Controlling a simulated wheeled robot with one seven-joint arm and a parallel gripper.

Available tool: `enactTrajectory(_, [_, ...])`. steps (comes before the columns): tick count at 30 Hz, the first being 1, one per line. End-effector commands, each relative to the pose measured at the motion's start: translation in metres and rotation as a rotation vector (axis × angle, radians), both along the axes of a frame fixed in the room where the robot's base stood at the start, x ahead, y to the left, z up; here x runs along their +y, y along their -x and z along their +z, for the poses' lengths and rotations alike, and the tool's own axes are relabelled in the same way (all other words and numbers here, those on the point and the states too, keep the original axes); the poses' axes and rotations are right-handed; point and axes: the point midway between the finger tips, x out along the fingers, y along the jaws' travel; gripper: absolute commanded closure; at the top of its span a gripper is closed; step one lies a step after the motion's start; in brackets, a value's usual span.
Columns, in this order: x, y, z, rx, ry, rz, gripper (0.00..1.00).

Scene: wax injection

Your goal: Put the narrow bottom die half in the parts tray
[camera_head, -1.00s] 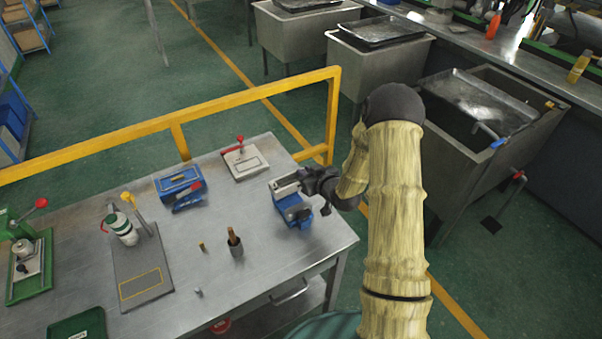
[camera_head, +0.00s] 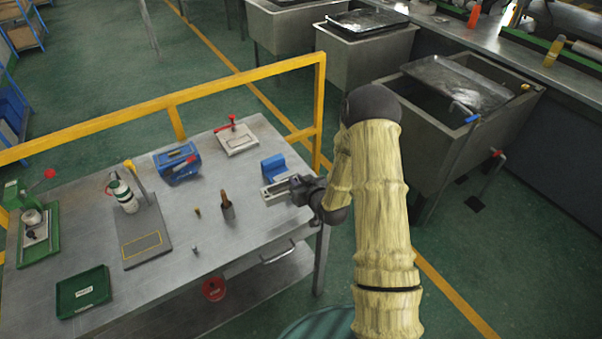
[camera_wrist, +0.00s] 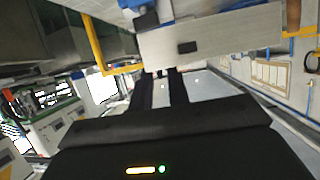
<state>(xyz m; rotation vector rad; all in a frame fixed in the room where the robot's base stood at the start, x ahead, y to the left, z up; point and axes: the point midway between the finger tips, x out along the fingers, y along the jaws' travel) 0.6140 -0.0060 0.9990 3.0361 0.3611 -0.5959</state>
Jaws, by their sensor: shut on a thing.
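My gripper (camera_head: 299,190) is shut on a silver, block-shaped die half (camera_head: 277,190) near the right end of the steel table. In the wrist view the die half (camera_wrist: 215,42) is a pale metal bar with a dark slot, across the tips of my fingers (camera_wrist: 165,78). In the head view it is on the near side of a blue fixture (camera_head: 272,166); whether it is clear of the tabletop is hard to tell. The green parts tray (camera_head: 70,307), with a white label, lies empty at the table's front left.
On the steel table (camera_head: 225,245) between are a brown-handled tool holder (camera_head: 227,207), small pegs, and a grey board (camera_head: 145,243) with a bottle (camera_head: 124,196). A yellow rail (camera_head: 220,80) runs along the back.

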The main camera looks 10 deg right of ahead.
Motion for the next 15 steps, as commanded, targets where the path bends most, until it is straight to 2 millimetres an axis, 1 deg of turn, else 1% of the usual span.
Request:
enactTrajectory(3, [0.006,0.012,-0.009,0.002,-0.005,-0.029,1.0])
enactTrajectory(11, [0.011,0.042,-0.028,0.006,-0.004,-0.109,1.0])
enactTrajectory(15, [0.011,0.065,-0.039,0.009,0.002,-0.162,1.0])
